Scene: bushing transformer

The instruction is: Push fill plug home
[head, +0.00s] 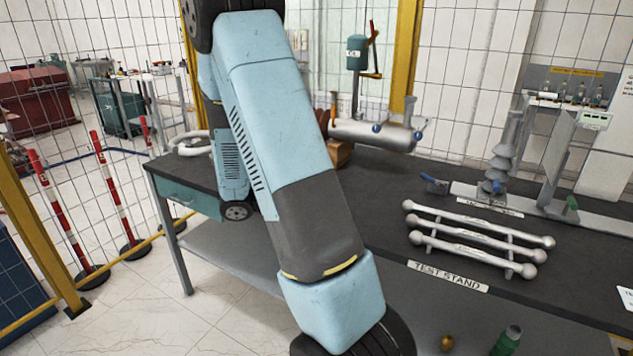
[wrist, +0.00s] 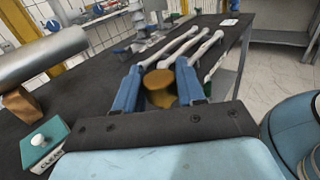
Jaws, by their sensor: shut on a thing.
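In the wrist view my gripper (wrist: 158,88) has its two blue fingers shut on a round brass plug (wrist: 160,80). The plug's broad top shows between the fingers; its lower end is blurred and partly hidden, so I cannot tell whether it sits in anything. In the head view my arm crosses the middle and its end runs out at the bottom, so the gripper is not seen there. A grey horizontal cylinder (head: 375,135) lies on a wooden cradle (head: 340,153) on the dark bench; it also shows at the left in the wrist view (wrist: 42,56).
A rack of several pale rods (head: 475,240) lies on the bench (head: 385,200). A ribbed insulator (head: 503,155) stands behind it. A small brass piece (head: 447,343) and a green bottle-like thing (head: 507,341) show at the bottom.

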